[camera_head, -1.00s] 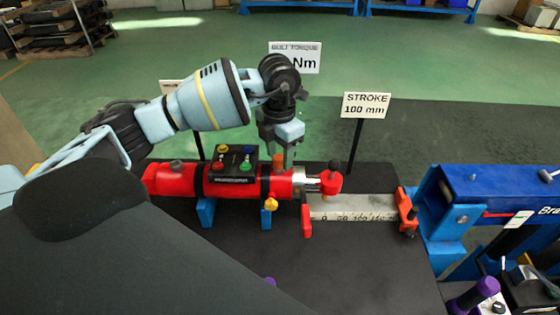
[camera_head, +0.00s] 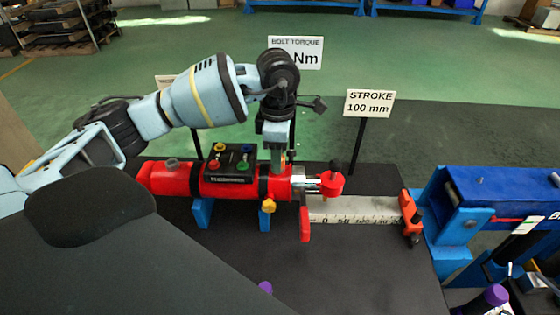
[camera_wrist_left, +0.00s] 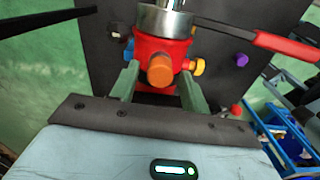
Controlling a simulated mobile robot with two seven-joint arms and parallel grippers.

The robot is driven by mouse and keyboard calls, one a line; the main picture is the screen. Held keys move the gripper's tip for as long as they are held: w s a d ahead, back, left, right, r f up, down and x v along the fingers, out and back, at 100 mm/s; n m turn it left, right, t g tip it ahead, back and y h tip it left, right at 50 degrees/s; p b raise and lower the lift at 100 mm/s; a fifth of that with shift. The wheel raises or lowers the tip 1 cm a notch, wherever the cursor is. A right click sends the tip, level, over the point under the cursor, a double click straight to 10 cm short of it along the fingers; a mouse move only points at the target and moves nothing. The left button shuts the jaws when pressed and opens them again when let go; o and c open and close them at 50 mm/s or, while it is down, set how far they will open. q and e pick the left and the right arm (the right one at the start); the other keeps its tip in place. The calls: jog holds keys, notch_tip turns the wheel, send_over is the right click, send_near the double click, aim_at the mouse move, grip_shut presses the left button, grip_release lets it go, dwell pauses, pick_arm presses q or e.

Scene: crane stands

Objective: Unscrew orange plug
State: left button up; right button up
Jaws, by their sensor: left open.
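The orange plug (camera_wrist_left: 159,71) stands on the red cylinder (camera_wrist_left: 152,48) in the left wrist view. My left gripper (camera_wrist_left: 161,84) is open, with one greenish finger on each side of the plug; I cannot tell whether they touch it. My right gripper is not in view.
A black box with coloured knobs (camera_head: 232,171) sits on the cylinder, left of my gripper. A yellow knob (camera_head: 268,206) sticks out in front. Right are a ruler (camera_head: 352,209), the stroke sign (camera_head: 369,103) and a blue frame (camera_head: 495,198). The black table front (camera_head: 350,270) is mostly clear.

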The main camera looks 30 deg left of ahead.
pick_arm(q)
jog(key=shift+m, duration=0.3)
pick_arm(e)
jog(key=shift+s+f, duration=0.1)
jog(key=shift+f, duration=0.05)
pick_arm(q)
jog(key=m+b, duration=0.1)
jog(key=m, duration=0.2)
jog(key=shift+f, duration=0.1)
jog(key=shift+m, duration=0.9)
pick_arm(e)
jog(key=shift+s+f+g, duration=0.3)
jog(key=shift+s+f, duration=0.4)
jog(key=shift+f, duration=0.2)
pick_arm(q)
jog(key=shift+r, duration=0.2)
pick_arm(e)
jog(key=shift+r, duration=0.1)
pick_arm(q)
grip_shut()
jog(key=shift+r, duration=0.1)
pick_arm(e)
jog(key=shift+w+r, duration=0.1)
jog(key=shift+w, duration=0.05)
